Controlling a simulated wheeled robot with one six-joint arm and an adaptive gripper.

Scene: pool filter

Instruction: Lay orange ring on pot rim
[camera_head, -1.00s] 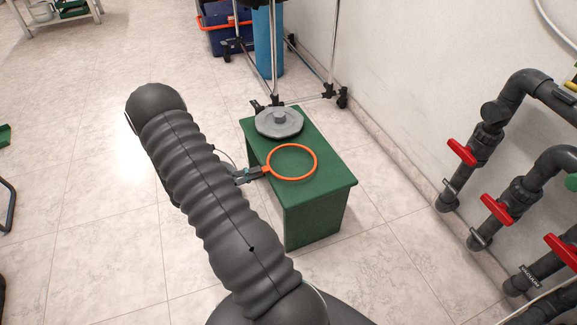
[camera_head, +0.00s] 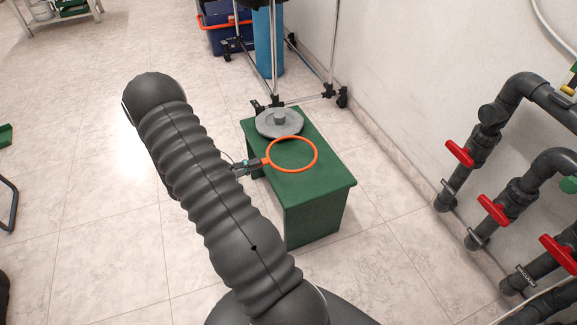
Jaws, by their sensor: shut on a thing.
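The orange ring (camera_head: 317,158) is a thin hoop with a short tab at its left side. My gripper (camera_head: 257,164) is shut on that tab and holds the ring out to the right, over the green stool (camera_head: 318,192). The ring looks roughly level; its exact height above the stool top is hard to judge. A grey round lid with a knob (camera_head: 279,122) lies on the far part of the stool, just behind the ring. No pot rim can be made out in this view. My arm hides the floor left of the stool.
Grey pipes with red valve handles (camera_head: 493,210) stand along the wall at right. A metal rack on castors (camera_head: 328,90), a blue cylinder (camera_head: 268,45) and a dark blue bin (camera_head: 218,38) stand behind the stool. The tiled floor (camera_head: 90,160) at left is mostly clear.

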